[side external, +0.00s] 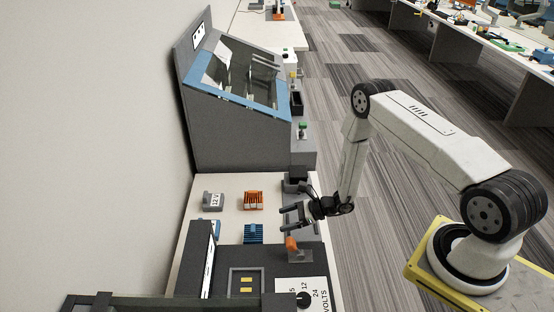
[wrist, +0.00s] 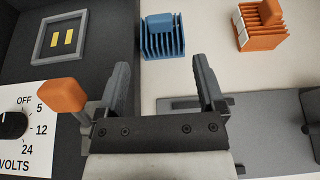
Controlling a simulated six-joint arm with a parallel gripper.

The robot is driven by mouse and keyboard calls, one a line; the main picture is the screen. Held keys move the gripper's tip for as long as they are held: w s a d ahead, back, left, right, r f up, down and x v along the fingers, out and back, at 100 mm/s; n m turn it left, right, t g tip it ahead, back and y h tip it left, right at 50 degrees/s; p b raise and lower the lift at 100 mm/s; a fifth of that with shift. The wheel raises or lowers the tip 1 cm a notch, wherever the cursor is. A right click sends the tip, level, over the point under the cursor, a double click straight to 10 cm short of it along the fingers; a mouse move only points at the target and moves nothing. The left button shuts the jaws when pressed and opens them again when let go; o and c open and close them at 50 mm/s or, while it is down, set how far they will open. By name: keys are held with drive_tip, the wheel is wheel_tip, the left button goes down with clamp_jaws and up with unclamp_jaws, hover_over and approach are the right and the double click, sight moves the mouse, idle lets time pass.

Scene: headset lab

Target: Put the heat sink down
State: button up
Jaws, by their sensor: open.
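A blue finned heat sink (side external: 253,234) lies on the white tabletop. It also shows in the wrist view (wrist: 162,40), beyond and between my open fingers. An orange finned heat sink (side external: 253,200) sits farther back on the table, at the top right of the wrist view (wrist: 261,25). My gripper (side external: 283,217) is open and empty, to the right of both heat sinks in the side view. In the wrist view the space between the fingertips (wrist: 162,75) holds nothing, and the fingers appear apart from the blue heat sink.
A dark panel has a square frame with yellow pads (side external: 234,284) and a VOLTS dial (side external: 303,299). An orange-tipped lever (side external: 291,243) stands close to my gripper. A grey 12 V block (side external: 212,202) sits left of the orange heat sink. A blue-edged glass-front cabinet (side external: 240,120) stands behind.

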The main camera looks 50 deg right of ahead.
drive_tip(key=shift+s+d+r, duration=0.15)
drive_tip(key=shift+s+d, duration=0.05)
drive_tip(key=shift+s, duration=0.05)
idle(0.5)
